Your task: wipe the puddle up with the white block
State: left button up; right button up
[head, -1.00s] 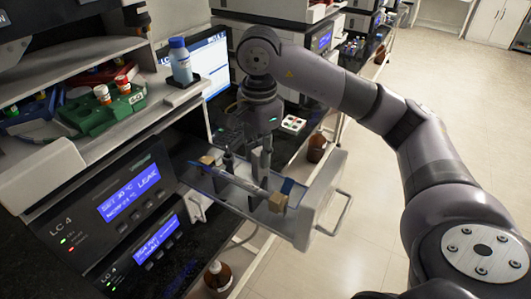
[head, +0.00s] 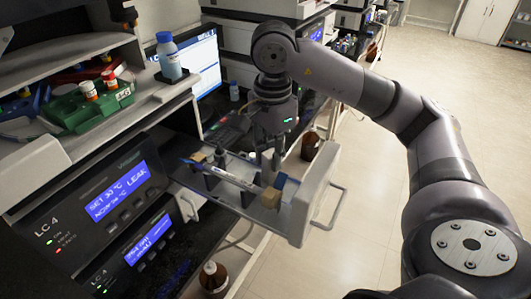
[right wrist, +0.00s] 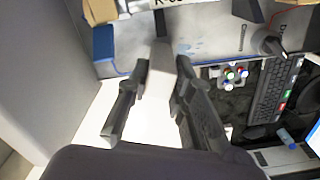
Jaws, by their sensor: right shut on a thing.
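My right gripper (head: 268,158) is over the pulled-out drawer (head: 318,198). In the right wrist view its two fingers (right wrist: 158,98) are shut on the pale white block (right wrist: 160,68), whose far end points into the drawer. Small blue wet spots of the puddle (right wrist: 188,48) show on the drawer floor just beyond the block. I cannot tell whether the block touches the floor. In the head view the puddle is hard to make out behind the gripper and drawer parts. My left gripper is not in view.
A column with tan end blocks (head: 270,197) lies across the drawer. A blue-capped bottle (head: 168,57) stands on the shelf at left, near a green rack (head: 98,104). Brown bottles stand behind (head: 310,146) and below (head: 214,278) the drawer. Open floor lies to the right.

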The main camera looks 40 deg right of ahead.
jog(key=shift+w+a+p, duration=0.15)
jog(key=shift+w+a, duration=0.15)
jog(key=shift+w, duration=0.4)
jog(key=shift+w+a+p, duration=0.15)
jog(key=shift+w+a, duration=0.15)
jog(key=shift+w, duration=0.45)
jog(key=shift+w+a+p, duration=0.15)
jog(key=shift+w+a, duration=0.15)
jog(key=shift+w, duration=0.4)
jog(key=shift+s+r, duration=0.1)
notch_tip(320, 180, up, 9)
jog(key=p, duration=0.7)
jog(key=shift+p, duration=0.4)
